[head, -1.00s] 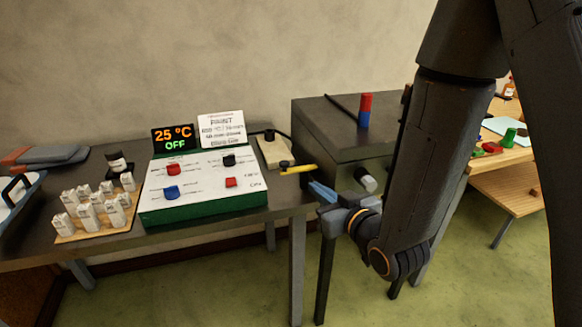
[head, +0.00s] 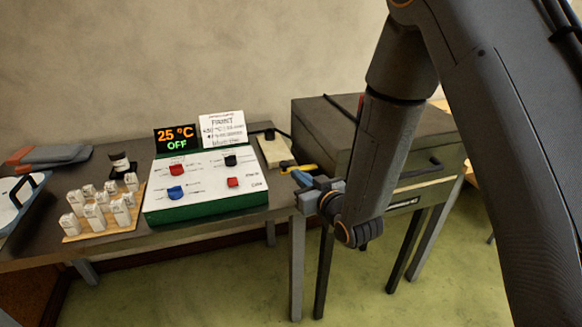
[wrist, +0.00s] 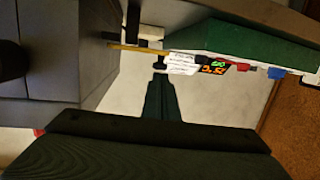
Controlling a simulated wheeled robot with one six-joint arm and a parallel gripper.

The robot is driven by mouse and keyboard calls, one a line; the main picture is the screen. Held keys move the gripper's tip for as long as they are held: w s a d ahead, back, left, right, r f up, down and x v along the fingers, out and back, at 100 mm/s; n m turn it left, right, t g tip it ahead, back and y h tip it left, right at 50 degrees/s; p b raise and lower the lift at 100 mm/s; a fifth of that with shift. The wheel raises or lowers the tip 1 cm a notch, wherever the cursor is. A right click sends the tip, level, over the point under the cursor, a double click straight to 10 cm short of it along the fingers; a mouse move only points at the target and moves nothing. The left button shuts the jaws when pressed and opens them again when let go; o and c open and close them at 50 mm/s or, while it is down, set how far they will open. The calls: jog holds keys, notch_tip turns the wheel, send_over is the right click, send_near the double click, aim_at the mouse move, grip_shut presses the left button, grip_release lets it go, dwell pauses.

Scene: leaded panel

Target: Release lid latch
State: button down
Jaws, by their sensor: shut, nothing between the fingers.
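A yellow bar with a dark pivot (head: 302,168) sticks out past the right end of the bench, beside the dark box with a lid (head: 325,135); it looks like the latch, though I cannot be sure. In the wrist view the yellow bar (wrist: 127,47) spans between the box (wrist: 65,60) and the bench side. My gripper (head: 298,177) is shut and empty, its blue fingertips just below the bar in the head view. I cannot tell whether they touch it. In the wrist view my gripper (wrist: 159,78) points toward the bar, with a visible gap in the picture.
A green-sided control panel (head: 205,190) with red, blue and black controls sits on the bench. Its display (head: 175,139) reads 25 °C OFF. A pale block with a black knob (head: 274,150) lies beside it. White pieces (head: 97,208) stand at left. My arm hides part of the box.

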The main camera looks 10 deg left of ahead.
aim_at(286, 166)
jog(key=shift+p+x, duration=0.8)
jog(key=shift+x, duration=1.55)
